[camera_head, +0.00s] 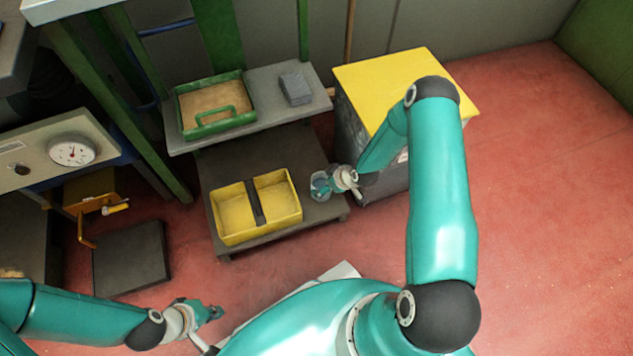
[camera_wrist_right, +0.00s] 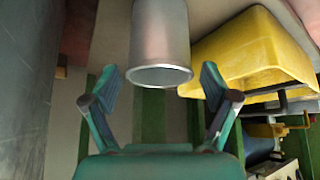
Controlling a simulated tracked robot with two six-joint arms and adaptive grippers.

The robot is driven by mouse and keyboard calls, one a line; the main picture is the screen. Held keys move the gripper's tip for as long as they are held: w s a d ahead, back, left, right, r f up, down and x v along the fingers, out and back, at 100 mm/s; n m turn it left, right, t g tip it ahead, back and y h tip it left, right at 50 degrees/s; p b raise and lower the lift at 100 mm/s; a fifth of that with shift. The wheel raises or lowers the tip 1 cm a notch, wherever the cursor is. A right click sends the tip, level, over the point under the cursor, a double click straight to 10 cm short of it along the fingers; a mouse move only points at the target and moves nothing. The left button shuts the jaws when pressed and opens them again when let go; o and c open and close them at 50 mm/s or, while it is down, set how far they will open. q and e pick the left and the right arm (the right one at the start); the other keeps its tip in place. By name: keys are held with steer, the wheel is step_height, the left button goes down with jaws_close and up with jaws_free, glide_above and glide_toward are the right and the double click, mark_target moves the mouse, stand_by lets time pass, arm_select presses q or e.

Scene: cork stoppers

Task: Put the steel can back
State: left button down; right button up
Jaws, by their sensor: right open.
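The steel can (camera_wrist_right: 160,40) is a plain grey metal cylinder in the right wrist view, with its round rim towards my right gripper (camera_wrist_right: 159,80). That gripper is open. Its two teal fingers are on either side of the can's near end, with gaps visible on both sides.
A yellow two-part bin (camera_head: 233,240) stands on the low shelf, left of my right gripper. The upper grey shelf (camera_head: 268,88) holds a green tray (camera_head: 183,118) and a grey block (camera_head: 295,89). A yellow-topped cabinet (camera_head: 375,75) stands close on the right. Red floor at right is clear.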

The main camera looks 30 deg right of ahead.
steer(key=p+v, duration=0.2)
steer(key=v, duration=0.4)
steer(key=s+a+r+m+g+y, duration=0.1)
steer(key=s+a+r+m+g, duration=0.2)
steer(key=s+a, duration=0.4)
steer(key=s+a+r+m+g+y, duration=0.1)
steer(key=s+a+r+m+g, duration=0.1)
steer(key=s+a, duration=0.6)
steer(key=a+r+m, duration=0.1)
steer(key=a, duration=0.5)
steer(key=shift+g, duration=0.4)
step_height(320, 180, up, 32)
steer(key=p, duration=3.2)
steer(key=shift+r, duration=0.2)
steer(key=shift+s, duration=0.1)
